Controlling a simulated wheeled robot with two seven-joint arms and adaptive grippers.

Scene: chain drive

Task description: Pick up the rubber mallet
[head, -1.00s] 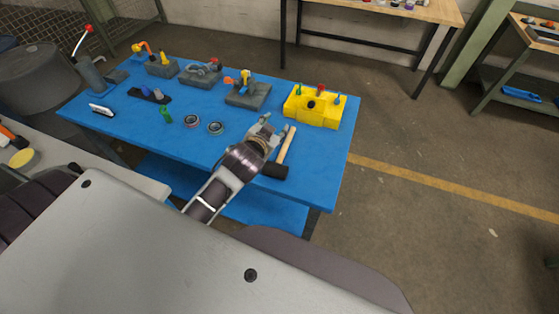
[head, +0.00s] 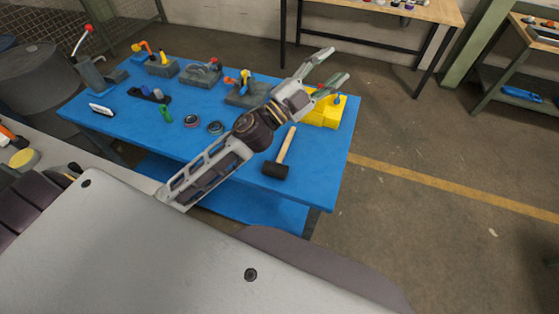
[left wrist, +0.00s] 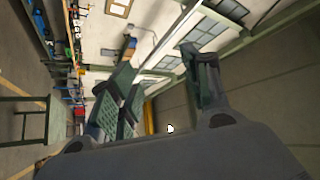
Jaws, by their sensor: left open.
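The rubber mallet (head: 276,169) lies on the blue table (head: 228,152) near its front right edge in the head view. Its black head is toward the front and its light wooden handle (head: 286,146) points to the back. My left gripper (head: 332,66) is open and empty, raised above the table, past the far end of the mallet's handle and apart from it. In the left wrist view the open fingers (left wrist: 160,95) show with nothing between them; the mallet is not in that view. My right gripper is not in view.
A yellow block (head: 327,113) stands behind the mallet, partly hidden by my left gripper. Grey fixtures (head: 200,72) line the table's back. Two small rings (head: 215,128) and a green piece (head: 165,114) lie left of my arm. Free floor lies to the right.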

